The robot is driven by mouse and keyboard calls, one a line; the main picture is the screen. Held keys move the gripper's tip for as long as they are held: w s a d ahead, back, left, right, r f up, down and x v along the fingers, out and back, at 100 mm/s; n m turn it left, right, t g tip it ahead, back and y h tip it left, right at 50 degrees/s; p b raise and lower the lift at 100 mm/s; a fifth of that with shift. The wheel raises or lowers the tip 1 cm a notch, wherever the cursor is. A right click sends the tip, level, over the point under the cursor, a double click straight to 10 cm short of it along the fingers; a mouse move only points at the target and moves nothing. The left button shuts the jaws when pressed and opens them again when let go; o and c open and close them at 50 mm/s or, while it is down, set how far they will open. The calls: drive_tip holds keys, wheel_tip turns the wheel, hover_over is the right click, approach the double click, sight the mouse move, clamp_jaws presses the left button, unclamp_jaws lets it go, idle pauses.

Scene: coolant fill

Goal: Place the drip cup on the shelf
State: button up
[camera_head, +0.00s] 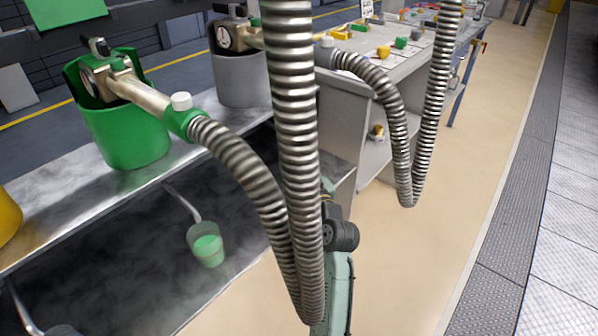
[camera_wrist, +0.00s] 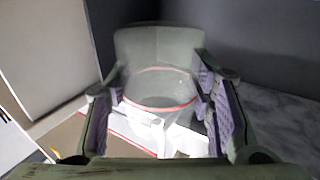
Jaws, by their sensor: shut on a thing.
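My gripper (camera_wrist: 160,112) shows in the wrist view, with its two purple-padded fingers on either side of a translucent grey-green cup. This cup, apparently the drip cup (camera_wrist: 155,52), has a thin red-orange ring and is held between the fingers. In the head view my gripper and the held cup are hidden behind the hoses. The dark lower shelf (camera_head: 105,262) lies under the grey bench top. A small clear cup with green liquid (camera_head: 207,246) and a thin handle is on that shelf.
A green container with a nozzle (camera_head: 125,135) and a grey container (camera_head: 240,80) stand on the bench top (camera_head: 50,205). Ribbed metal hoses (camera_head: 290,100) hang in front. A workbench with coloured parts (camera_head: 400,42) stands beyond. The floor at right (camera_head: 480,130) is clear.

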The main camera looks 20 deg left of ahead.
sight(299, 176)
drive_tip(key=shift+d+f, duration=0.2)
drive_tip(key=shift+f, duration=1.2)
drive_tip(key=shift+f, duration=0.25)
drive_tip(key=o, duration=1.1)
drive_tip(key=shift+r, duration=0.1)
drive_tip(key=shift+o, duration=0.2)
drive_tip(key=shift+r, duration=0.15)
drive_tip(key=b+v, duration=0.3)
drive_tip(key=v, duration=0.9)
